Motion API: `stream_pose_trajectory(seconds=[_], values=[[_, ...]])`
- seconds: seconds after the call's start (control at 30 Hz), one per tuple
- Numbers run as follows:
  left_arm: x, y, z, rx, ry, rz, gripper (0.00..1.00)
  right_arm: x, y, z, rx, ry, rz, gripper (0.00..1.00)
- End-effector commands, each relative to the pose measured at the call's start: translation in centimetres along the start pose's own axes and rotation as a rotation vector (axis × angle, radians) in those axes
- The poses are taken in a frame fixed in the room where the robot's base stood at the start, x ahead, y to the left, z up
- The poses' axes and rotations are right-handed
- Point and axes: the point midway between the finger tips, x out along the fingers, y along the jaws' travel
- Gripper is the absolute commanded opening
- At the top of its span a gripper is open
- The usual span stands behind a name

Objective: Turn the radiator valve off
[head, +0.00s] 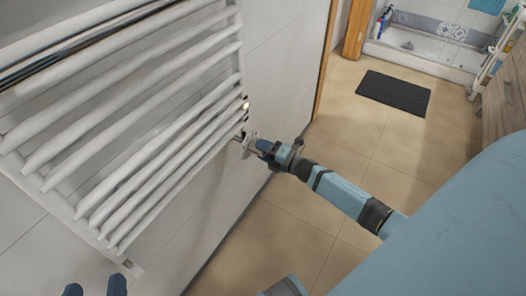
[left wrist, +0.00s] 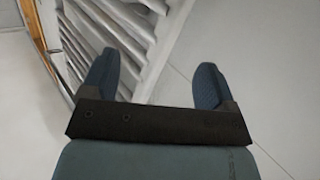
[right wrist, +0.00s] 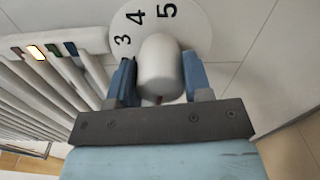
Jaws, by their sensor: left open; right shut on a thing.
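The white radiator valve knob (right wrist: 161,68) sits between the fingers of my right gripper (right wrist: 162,85) in the right wrist view. A round white dial (right wrist: 190,22) behind it shows the numbers 3, 4 and 5. A small red mark shows at the knob's near edge. In the head view my right gripper (head: 262,148) is at the lower right corner of the white radiator (head: 150,110), shut on the knob, which is mostly hidden there. My left gripper (head: 95,286) is open and empty at the bottom left, and its spread fingers (left wrist: 153,85) show in the left wrist view with the radiator bars beyond.
The radiator's slanted bars fill the left of the head view against a tiled wall (head: 284,70). Beige floor (head: 300,225) lies open to the right. A dark mat (head: 394,93) lies before a shower tray (head: 425,50). Small coloured tabs (right wrist: 36,52) show beside the dial.

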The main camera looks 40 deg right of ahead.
Motion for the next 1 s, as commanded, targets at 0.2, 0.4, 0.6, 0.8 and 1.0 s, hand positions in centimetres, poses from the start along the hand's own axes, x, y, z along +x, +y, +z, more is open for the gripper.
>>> stream_pose_trajectory(seconds=[0.2,0.4,0.6,0.8,1.0], values=[[0.3,0.8,-1.5,-0.006,0.073,0.030,0.81,-0.1,-0.2,0.0,-0.157,0.000,0.000,0.22],[0.2,1.1,-2.3,-0.009,0.115,0.045,0.81,-0.1,-0.1,0.0,-0.253,0.000,-0.001,0.22],[0.2,1.3,-2.9,-0.006,0.141,0.058,0.81,-0.1,0.0,0.0,-0.302,0.000,-0.001,0.22],[0.4,1.5,-3.1,-0.006,0.149,0.063,0.81,-0.1,0.0,0.0,-0.318,0.000,-0.001,0.22],[0.4,1.5,-3.1,-0.011,0.148,0.061,0.81,-0.1,0.0,0.0,-0.319,0.000,-0.001,0.22]])
